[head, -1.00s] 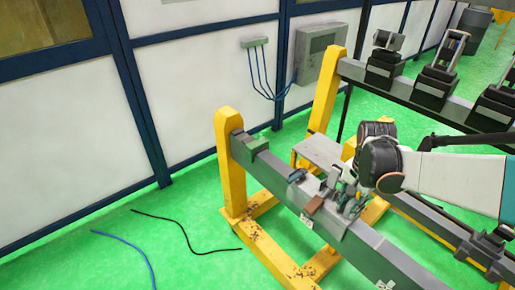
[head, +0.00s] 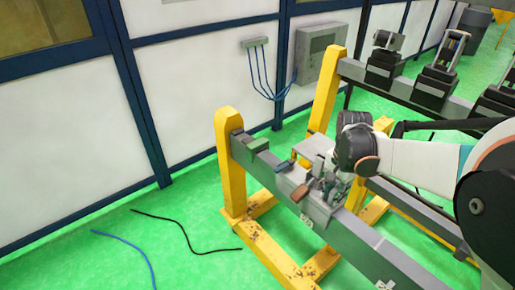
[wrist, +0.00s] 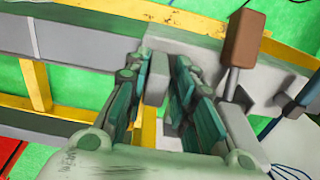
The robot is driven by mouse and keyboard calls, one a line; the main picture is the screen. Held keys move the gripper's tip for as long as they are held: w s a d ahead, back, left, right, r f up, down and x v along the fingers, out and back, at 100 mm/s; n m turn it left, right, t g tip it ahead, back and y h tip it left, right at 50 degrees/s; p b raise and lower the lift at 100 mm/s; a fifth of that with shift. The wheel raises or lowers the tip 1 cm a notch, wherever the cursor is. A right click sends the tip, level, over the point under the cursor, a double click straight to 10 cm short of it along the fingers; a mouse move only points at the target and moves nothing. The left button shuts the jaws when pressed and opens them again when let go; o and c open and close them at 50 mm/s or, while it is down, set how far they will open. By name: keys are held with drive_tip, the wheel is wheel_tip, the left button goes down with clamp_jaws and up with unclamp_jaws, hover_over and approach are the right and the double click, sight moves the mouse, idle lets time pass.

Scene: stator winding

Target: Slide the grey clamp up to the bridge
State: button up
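The grey clamp (head: 318,207) sits astride a long grey beam (head: 380,258), with a brown handle (head: 300,193) and a blue-grey handle (head: 285,165) on its side. My gripper (head: 330,187) is over the clamp, pointing down. In the wrist view my gripper's green fingers (wrist: 160,85) stand on both sides of a small grey block (wrist: 156,88) of the clamp and look closed on it; exact contact is hard to see. The brown handle (wrist: 245,40) is right of the fingers.
Yellow posts and feet (head: 230,170) carry the beam. A second rail (head: 445,105) with several dark fixtures runs behind at the right. A wall with a grey box (head: 320,52) is at the back. Cables (head: 185,230) lie on the green floor.

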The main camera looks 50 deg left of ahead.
drive_tip(key=shift+a, duration=0.1)
approach(302, 180)
drive_tip(key=shift+w+d+f+p, duration=0.1)
drive_tip(key=shift+f+p, duration=0.15)
drive_tip(key=shift+f, duration=1.1)
drive_tip(key=shift+w+d+f+p, duration=0.1)
drive_tip(key=shift+f+p, duration=0.1)
drive_tip(key=shift+f, duration=1.15)
drive_tip(key=shift+a, duration=0.5)
drive_tip(key=shift+s+d, duration=0.1)
drive_tip(key=shift+d, duration=0.15)
drive_tip(key=shift+o, duration=0.6)
drive_tip(key=shift+o, duration=0.8)
